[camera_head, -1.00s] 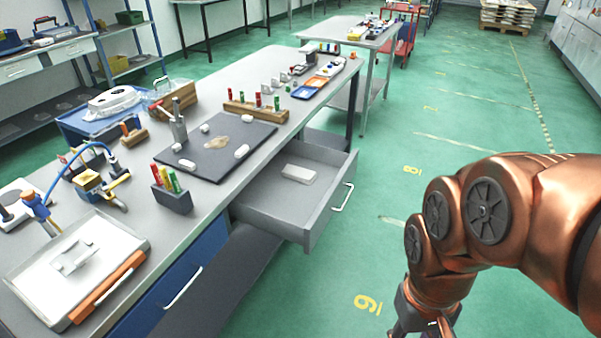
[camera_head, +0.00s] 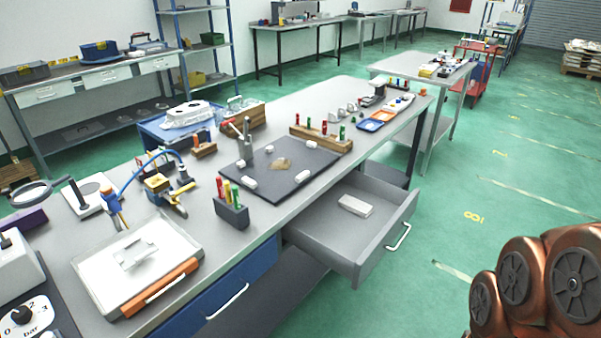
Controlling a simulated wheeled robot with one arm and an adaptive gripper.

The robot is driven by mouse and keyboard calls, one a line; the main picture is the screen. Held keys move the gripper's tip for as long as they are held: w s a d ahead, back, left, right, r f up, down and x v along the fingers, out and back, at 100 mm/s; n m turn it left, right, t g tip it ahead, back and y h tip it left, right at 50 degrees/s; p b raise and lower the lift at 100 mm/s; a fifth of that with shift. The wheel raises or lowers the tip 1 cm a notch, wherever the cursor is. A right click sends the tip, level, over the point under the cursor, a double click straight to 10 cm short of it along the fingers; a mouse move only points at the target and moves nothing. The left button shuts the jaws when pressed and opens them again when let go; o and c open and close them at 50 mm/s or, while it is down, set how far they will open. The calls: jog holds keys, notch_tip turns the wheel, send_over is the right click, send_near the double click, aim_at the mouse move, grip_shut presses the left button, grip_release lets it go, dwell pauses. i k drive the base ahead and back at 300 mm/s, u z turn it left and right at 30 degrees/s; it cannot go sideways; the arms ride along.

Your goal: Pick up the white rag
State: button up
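A small white, flat, block-like thing (camera_head: 355,206) lies in the open grey drawer (camera_head: 318,228) under the workbench. It looks like a folded white rag, but its texture is too small to be sure. Nothing covers it. My copper-coloured arm shows at the lower right, to the right of the drawer and apart from it. My gripper is outside the picture.
The workbench (camera_head: 262,222) above carries a dark mat (camera_head: 270,193) with white blocks, a marker holder (camera_head: 231,212), a wooden rack (camera_head: 321,139) and a lidded case (camera_head: 135,262). The drawer's handle (camera_head: 399,237) juts into the aisle. Green floor right of it is clear.

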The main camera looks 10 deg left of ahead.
aim_at(362, 209)
jog(key=z, duration=0.6)
jog(key=i, duration=1.4)
jog(key=u, duration=2.65)
